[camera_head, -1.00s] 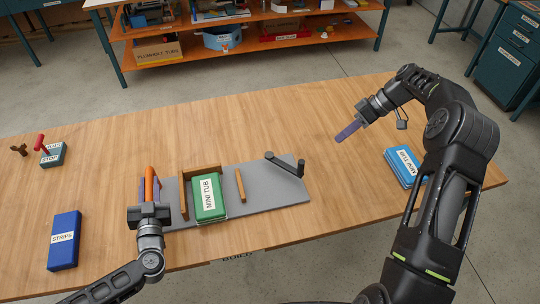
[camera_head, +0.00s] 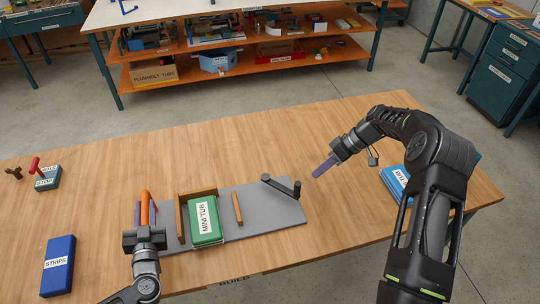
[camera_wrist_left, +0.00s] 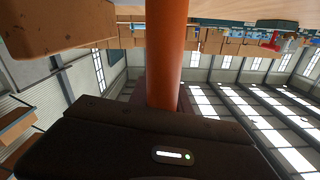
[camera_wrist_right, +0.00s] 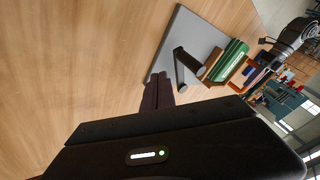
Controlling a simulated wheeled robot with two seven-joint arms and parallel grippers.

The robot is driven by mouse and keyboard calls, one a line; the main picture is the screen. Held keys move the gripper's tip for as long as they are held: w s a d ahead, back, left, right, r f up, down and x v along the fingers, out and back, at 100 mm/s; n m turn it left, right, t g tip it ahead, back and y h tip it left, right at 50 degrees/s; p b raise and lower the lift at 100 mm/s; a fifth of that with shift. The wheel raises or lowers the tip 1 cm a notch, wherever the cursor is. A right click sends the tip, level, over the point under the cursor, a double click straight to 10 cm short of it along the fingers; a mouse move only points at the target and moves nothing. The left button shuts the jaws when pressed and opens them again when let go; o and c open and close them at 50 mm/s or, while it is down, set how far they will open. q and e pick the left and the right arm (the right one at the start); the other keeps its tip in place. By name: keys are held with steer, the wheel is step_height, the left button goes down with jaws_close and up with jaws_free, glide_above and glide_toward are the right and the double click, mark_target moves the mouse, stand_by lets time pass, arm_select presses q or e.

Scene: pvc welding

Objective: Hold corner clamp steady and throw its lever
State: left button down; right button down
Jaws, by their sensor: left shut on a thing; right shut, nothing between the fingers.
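The corner clamp is a grey plate (camera_head: 250,216) with brown wooden strips on it. A green MINI TUB box (camera_head: 204,219) lies between the strips. A dark lever (camera_head: 281,187) stands at the plate's right end, and it also shows in the right wrist view (camera_wrist_right: 187,66). An orange upright handle (camera_head: 146,206) is at the plate's left end. My left gripper (camera_head: 143,222) is shut on this handle, which fills the middle of the left wrist view (camera_wrist_left: 166,55). My right gripper (camera_head: 323,166) is shut and empty, right of the lever and apart from it.
A blue STRIPS box (camera_head: 59,265) lies at the table's left. A STOP block with a red handle (camera_head: 46,178) is behind it. A blue tub (camera_head: 394,182) lies at the right, partly behind my right arm. The table (camera_head: 230,150) behind the plate is clear.

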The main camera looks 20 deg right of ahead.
arm_select(q)
steer(key=shift+f, duration=0.1)
arm_select(e)
steer(key=shift+s+a+f, duration=0.25)
steer(key=shift+s+a, duration=0.05)
steer(key=shift+a, duration=0.45)
steer(key=shift+s+a+f, duration=0.25)
steer(key=shift+a, duration=0.5)
steer(key=shift+s+a+f, duration=0.25)
steer(key=shift+s+a, duration=0.05)
steer(key=shift+a, duration=0.45)
steer(key=shift+a, duration=0.1)
steer(key=shift+s+a+m, duration=0.2)
steer(key=shift+s+m, duration=0.1)
